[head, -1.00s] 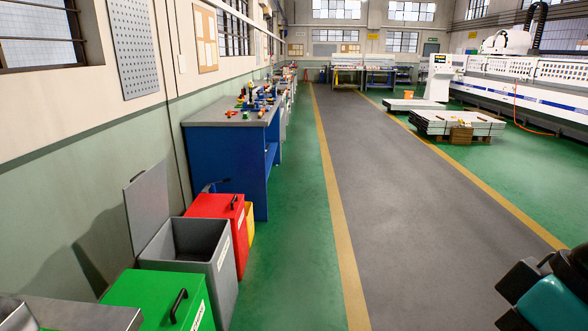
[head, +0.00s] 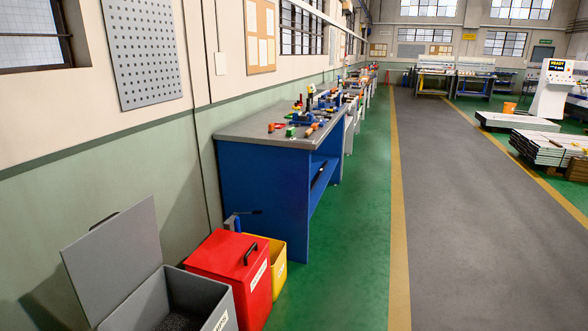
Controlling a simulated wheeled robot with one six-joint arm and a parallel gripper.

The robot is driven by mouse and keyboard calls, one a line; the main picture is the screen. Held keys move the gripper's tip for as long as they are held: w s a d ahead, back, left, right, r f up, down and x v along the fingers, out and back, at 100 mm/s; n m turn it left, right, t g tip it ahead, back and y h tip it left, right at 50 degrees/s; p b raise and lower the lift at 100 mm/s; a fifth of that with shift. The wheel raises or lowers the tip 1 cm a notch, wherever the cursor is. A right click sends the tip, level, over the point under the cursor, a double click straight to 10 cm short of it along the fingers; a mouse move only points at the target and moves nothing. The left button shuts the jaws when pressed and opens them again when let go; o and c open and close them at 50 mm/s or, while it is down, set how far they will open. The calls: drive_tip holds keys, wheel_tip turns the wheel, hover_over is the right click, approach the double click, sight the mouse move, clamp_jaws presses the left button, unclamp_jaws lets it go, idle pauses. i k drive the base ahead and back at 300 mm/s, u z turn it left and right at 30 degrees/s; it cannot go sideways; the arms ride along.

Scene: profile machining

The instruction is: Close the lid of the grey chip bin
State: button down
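The grey chip bin (head: 216,311) stands at the bottom left of the head view, by the wall. Its lid (head: 116,262) is open, tilted up and back toward the wall, with a dark handle partly showing at its upper edge. Dark chips (head: 178,322) show inside the bin. The bin's lower part is cut off by the frame. My gripper is not in view.
A red bin (head: 231,262) with a shut lid stands just beyond the grey one, with a yellow bin (head: 279,252) behind it. A blue workbench (head: 262,185) holding tools follows along the wall. The green floor (head: 340,285) and grey aisle (head: 455,230) to the right are clear.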

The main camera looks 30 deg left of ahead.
sight(104, 265)
drive_tip(key=u, duration=0.25)
drive_tip(key=i, duration=1.65)
drive_tip(key=u, duration=1.2)
drive_tip(key=i, duration=0.9)
drive_tip(key=u, duration=1.45)
drive_tip(key=i, duration=0.6)
drive_tip(key=u, duration=0.4)
